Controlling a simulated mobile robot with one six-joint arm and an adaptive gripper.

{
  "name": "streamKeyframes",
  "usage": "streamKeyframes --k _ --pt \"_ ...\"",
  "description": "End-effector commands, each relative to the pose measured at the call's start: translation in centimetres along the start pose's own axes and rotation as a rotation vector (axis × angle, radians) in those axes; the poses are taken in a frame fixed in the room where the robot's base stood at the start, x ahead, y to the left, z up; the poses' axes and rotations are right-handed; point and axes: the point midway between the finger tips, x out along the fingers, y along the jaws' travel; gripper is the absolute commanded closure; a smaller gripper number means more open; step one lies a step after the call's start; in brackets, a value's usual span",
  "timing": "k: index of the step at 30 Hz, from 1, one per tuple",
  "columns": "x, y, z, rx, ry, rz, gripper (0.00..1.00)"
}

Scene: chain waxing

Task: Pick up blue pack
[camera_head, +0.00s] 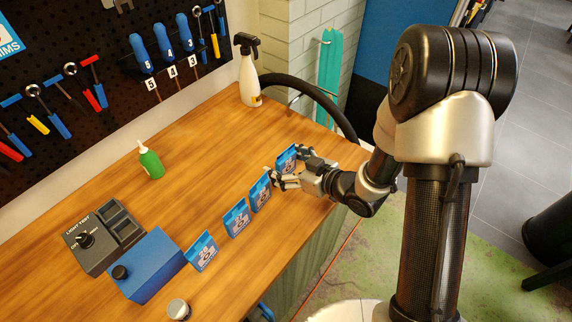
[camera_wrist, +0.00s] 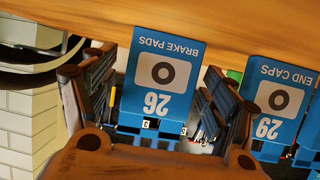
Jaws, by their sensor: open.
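A blue pack (camera_head: 286,157) stands at the far right end of a row of blue packs on the wooden bench. In the wrist view this pack (camera_wrist: 160,72) appears upside down, reads "BRAKE PADS" and 26, and sits between the fingers. My gripper (camera_head: 287,165) is open, with one finger on each side of the pack; a gap shows at the right finger, and contact at the left is unclear. The neighbouring blue pack (camera_head: 260,191), marked "END CAPS" and 29 in the wrist view (camera_wrist: 278,100), stands close beside one finger.
Two more blue packs (camera_head: 236,218) (camera_head: 202,251) continue the row toward the lower left. A blue box (camera_head: 150,266), a dark light-test unit (camera_head: 95,248), a green bottle (camera_head: 151,163) and a white spray bottle (camera_head: 249,80) stand on the bench (camera_head: 205,135). A tool board (camera_head: 110,60) rises behind.

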Motion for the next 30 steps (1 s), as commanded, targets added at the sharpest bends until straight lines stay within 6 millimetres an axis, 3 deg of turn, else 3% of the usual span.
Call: streamKeyframes --k 22,30 --pt "-0.04 -0.01 -0.01 -0.001 0.0 0.0 0.7" --pt "-0.1 0.0 -0.18 -0.001 0.001 0.0 0.7"
